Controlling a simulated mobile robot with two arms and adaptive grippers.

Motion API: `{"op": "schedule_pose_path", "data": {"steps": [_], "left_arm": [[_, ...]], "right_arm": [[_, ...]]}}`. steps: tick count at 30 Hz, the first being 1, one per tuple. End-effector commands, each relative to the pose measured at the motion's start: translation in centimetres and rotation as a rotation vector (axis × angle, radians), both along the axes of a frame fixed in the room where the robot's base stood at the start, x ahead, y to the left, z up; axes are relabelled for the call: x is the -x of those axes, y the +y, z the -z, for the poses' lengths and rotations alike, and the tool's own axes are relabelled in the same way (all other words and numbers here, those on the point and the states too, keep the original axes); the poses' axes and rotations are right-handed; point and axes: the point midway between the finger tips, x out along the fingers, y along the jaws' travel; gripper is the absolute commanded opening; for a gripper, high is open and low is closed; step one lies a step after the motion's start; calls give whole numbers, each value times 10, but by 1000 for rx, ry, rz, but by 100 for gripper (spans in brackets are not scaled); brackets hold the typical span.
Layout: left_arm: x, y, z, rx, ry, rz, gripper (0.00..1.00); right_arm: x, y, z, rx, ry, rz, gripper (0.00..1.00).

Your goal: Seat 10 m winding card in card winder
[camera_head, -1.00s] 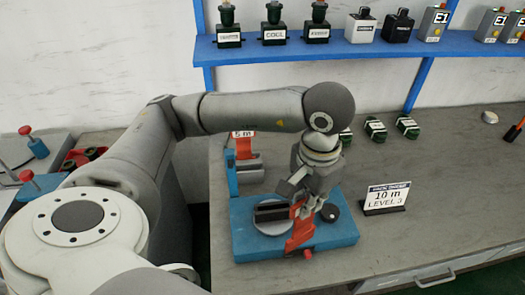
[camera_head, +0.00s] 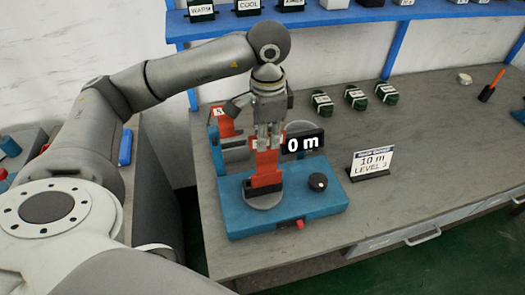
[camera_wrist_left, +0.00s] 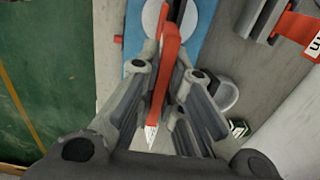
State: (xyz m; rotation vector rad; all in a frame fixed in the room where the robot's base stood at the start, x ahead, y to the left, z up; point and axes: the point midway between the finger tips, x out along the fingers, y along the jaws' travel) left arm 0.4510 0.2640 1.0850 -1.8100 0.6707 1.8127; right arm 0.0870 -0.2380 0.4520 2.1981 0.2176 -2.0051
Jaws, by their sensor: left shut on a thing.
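My left gripper (camera_head: 268,138) is shut on the upper part of a red winding card (camera_head: 266,165), which stands upright. A black label (camera_head: 303,143) reading "0 m" sticks out to the right; its left part is hidden by the gripper. The card's lower end is at the grey disc (camera_head: 262,201) of the blue card winder (camera_head: 318,205), by a dark bar. I cannot tell whether it is inside the slot. The winder has a black knob (camera_head: 318,181) and a red button (camera_head: 299,224). The left wrist view shows the card edge-on (camera_wrist_left: 167,62) between the fingers. My right gripper is out of view.
A "10 m LEVEL 3" sign (camera_head: 372,162) stands right of the winder. Another red card in a holder (camera_head: 225,122) is close behind the gripper, at left. Several dark green blocks (camera_head: 355,97) lie farther back. The bench right of the sign is clear.

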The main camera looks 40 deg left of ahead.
Motion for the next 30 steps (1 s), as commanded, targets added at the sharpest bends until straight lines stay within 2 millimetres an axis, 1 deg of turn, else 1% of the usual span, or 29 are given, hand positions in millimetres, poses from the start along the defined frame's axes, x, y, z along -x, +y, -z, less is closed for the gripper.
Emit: {"op": "schedule_pose_path", "data": {"steps": [1, 3, 7, 10, 12, 15, 21, 22, 27, 30], "left_arm": [[-1, 3, 4, -1, -1, -2, 0], [-2, 5, 6, -2, -1, -2, 0], [-6, 10, 16, -1, -1, -3, 0], [-10, 20, 31, -3, 3, -5, 0], [-8, 20, 48, -4, 7, -1, 0], [-8, 21, 61, -7, 8, -3, 0], [-9, 21, 61, -8, 6, -5, 0], [-9, 21, 61, -9, 7, -5, 10], [-9, 20, 60, -5, 5, -4, 30], [-9, 20, 58, -4, 3, -3, 30]], "right_arm": [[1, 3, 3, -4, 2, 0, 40], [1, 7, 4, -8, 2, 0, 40], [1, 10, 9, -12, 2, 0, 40], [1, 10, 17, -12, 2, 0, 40], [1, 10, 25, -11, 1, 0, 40], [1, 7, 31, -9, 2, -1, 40], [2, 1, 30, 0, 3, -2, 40], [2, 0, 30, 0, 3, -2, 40], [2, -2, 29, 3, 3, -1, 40], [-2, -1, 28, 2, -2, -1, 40]]}}
